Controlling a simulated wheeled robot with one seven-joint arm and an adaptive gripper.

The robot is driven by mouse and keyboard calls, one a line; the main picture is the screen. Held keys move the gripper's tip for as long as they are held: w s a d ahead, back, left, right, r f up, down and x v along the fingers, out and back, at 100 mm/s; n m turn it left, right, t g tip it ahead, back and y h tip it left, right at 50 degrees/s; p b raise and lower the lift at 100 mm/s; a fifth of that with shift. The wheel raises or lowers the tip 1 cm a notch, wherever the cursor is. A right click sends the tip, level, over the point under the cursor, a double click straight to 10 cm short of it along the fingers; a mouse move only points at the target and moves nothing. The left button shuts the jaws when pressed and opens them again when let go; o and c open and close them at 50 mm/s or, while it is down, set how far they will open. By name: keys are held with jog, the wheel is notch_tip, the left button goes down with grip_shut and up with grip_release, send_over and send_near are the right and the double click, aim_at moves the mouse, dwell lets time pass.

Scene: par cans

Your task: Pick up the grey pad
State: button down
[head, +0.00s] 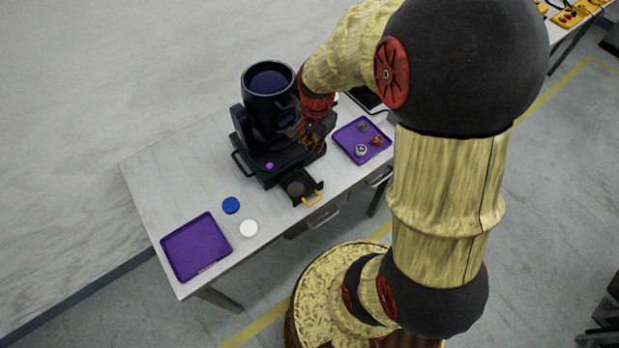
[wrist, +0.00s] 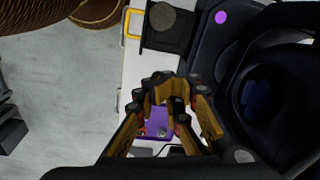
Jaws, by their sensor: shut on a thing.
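A round, flat grey pad (head: 296,188) lies in the small black drawer at the front of the black machine. It also shows in the wrist view (wrist: 162,18) at the top, beyond my fingers and apart from them. My gripper (head: 308,130) is beside the machine, behind the drawer, and partly lost against dark parts. In the wrist view my gripper's fingertips (wrist: 164,82) are drawn close together. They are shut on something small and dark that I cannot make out.
The black machine (head: 247,167) with its round drum stands close to my gripper. The drawer has a yellow handle (head: 312,199). A purple tray (head: 346,139) with small metal parts is at right. An empty purple tray (head: 195,246), a blue disc (head: 231,205) and a white disc (head: 249,228) lie left.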

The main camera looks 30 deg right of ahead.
aim_at(305, 189)
jog(key=f+m, duration=0.1)
jog(key=f, duration=0.4)
jog(key=d+f+m+b, duration=0.1)
jog(key=f, duration=0.5)
jog(key=d+f+b, duration=0.1)
jog(key=f, duration=0.4)
jog(key=shift+s+d+f+m+g, duration=0.15)
jog(key=shift+s+d+m+g, duration=0.05)
jog(key=shift+m+g, duration=0.2)
jog(key=shift+a+r+b, duration=0.2)
jog(key=shift+a+b, duration=0.1)
jog(key=shift+a, duration=1.55)
jog(key=shift+s+a+r, duration=0.1)
jog(key=shift+a, duration=1.2)
